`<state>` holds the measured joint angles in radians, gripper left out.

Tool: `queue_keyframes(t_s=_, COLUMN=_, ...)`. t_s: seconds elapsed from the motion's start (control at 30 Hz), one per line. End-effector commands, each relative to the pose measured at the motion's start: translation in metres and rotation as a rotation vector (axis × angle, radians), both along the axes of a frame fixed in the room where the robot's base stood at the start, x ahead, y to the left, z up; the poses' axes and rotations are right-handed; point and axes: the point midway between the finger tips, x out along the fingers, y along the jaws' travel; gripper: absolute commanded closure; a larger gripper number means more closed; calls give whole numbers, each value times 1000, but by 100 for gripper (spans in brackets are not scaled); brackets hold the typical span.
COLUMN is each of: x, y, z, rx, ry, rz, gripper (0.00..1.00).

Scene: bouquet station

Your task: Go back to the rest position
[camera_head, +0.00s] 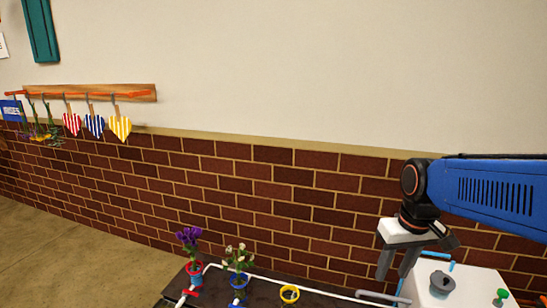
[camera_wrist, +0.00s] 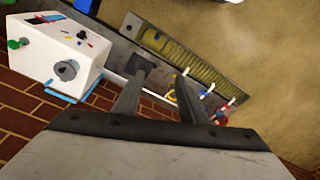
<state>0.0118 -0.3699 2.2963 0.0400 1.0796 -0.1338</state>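My gripper (camera_head: 393,272) hangs at the right of the head view, pointing down, beside and a little left of a white box. Its two grey fingers are apart, and nothing shows between them. In the wrist view my gripper (camera_wrist: 163,72) also looks open and empty, with the dark counter and white box beyond the fingers.
The white box (camera_head: 470,280) has a grey knob (camera_head: 442,284) and a green knob (camera_head: 502,295). Purple flowers (camera_head: 189,237), white flowers (camera_head: 238,258) and a yellow ring (camera_head: 289,294) stand along the dark counter. Heart-shaped ornaments (camera_head: 95,124) hang on the wall rack.

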Motion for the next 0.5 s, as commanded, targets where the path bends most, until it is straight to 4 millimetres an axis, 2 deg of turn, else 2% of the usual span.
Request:
queue_keyframes(t_s=0.03, x=-12, y=0, z=2, rx=-2, ry=-25, rz=-8, gripper=62)
queue_keyframes(t_s=0.2, x=-47, y=-1, z=3, rx=-7, ry=-99, rz=-37, gripper=62)
queue_keyframes(t_s=0.5, x=-101, y=-3, z=-4, rx=-8, ry=-222, rz=-84, gripper=62)
